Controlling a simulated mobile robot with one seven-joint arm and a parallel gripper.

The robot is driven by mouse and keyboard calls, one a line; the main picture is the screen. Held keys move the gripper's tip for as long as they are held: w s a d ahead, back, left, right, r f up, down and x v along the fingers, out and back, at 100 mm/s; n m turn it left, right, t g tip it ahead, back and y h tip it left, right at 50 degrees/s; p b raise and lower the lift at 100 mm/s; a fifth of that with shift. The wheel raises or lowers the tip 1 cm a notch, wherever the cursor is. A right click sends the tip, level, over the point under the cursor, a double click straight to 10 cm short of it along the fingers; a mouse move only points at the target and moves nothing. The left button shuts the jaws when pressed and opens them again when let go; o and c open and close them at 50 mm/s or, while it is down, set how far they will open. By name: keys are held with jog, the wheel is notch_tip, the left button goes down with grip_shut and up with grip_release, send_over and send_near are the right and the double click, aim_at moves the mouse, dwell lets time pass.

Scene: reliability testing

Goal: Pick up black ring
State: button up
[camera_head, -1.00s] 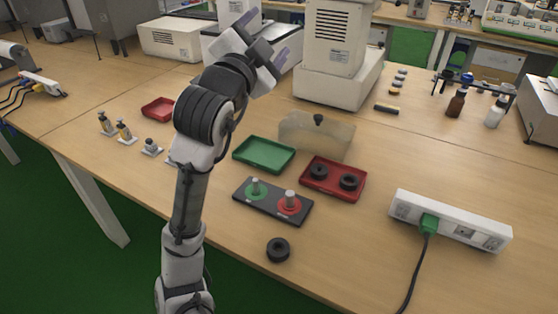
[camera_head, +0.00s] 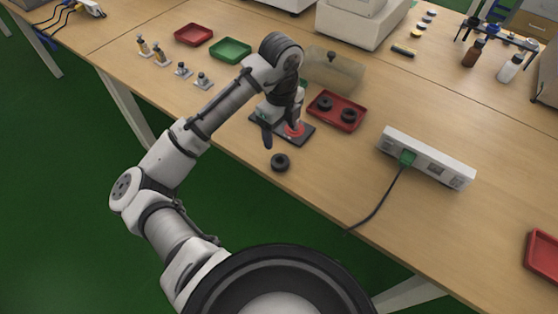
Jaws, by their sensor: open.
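A black ring (camera_head: 280,162) lies flat on the bare table near its front edge. Two more black rings, one (camera_head: 325,102) beside the other (camera_head: 348,115), lie in a red tray (camera_head: 361,112). My gripper (camera_head: 281,137) points down just above and behind the loose ring, apart from it. It is open and holds nothing. It covers much of the black base plate (camera_head: 304,137) with a red disc (camera_head: 293,130). The plate's green disc is mostly hidden behind my gripper.
A translucent cover (camera_head: 335,70) stands behind the red tray. A white power strip (camera_head: 427,158) with a green plug lies to the right. Several small fittings stand at the left, near a green tray (camera_head: 230,50). The table right of the loose ring is clear.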

send_over(280, 157)
jog(key=s, duration=0.1)
notch_tip(280, 157, down, 6)
jog(key=shift+s+f+p, duration=0.1)
jog(key=shift+f+p, duration=0.15)
jog(key=shift+p, duration=0.1)
jog(key=shift+f+p, duration=1)
jog(key=shift+f, duration=1.65)
jog(key=c, duration=1)
jog(key=shift+c, duration=0.3)
